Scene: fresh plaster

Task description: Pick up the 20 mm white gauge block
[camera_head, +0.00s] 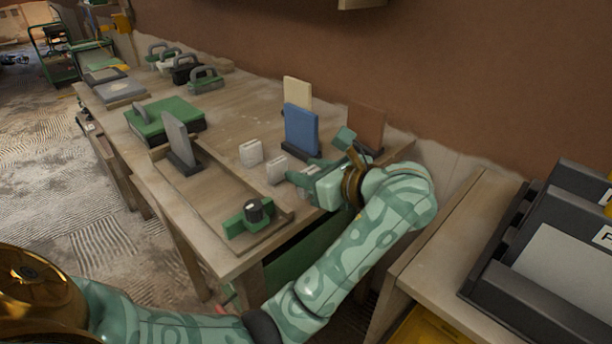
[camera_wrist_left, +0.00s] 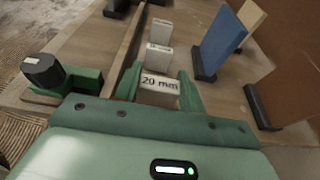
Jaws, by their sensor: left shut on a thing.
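The white 20 mm gauge block (camera_wrist_left: 159,90) sits between the two green fingers of my left gripper (camera_wrist_left: 160,80), with its "20 mm" label facing up at the wrist camera. The fingers are shut on its sides. In the head view my left gripper (camera_head: 301,174) is low over the right part of the workbench, and its fingers largely hide the block. I cannot tell whether the block still touches the surface. Two other white blocks stand in line beyond it, the middle one (camera_head: 276,169) and the far one (camera_head: 250,153). My right gripper is not in view.
A blue panel (camera_head: 301,130), a cream panel (camera_head: 297,92) and a brown panel (camera_head: 366,128) stand in dark bases near the wall. A green fixture with a black knob (camera_head: 254,211) sits at the bench's front. A grey plate (camera_head: 180,140) stands to the left.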

